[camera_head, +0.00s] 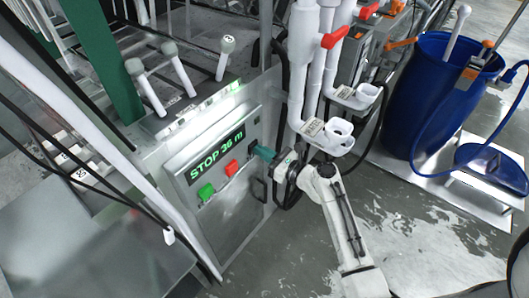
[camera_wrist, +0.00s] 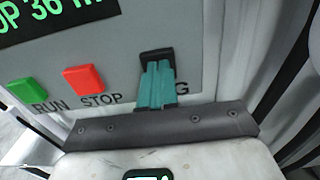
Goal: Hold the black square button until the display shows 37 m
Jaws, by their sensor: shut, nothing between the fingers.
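The display (camera_head: 217,156) on the grey control panel reads "STOP 36 m" in green; its lower edge also shows in the wrist view (camera_wrist: 58,14). The black square button (camera_wrist: 156,54) is at the right of the button row, its lower part hidden behind my fingers. My gripper (camera_wrist: 157,68) has teal fingers shut together with nothing between them. The tips are at the black button; whether they press it in I cannot tell. In the head view my gripper (camera_head: 258,151) reaches the panel from the right.
A red STOP button (camera_wrist: 84,79) and green RUN button (camera_wrist: 26,91) sit left of the black one. A panel handle (camera_head: 259,188) is below. White pipes (camera_head: 318,75) with red valve handles stand close right. A blue barrel (camera_head: 425,100) is farther right.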

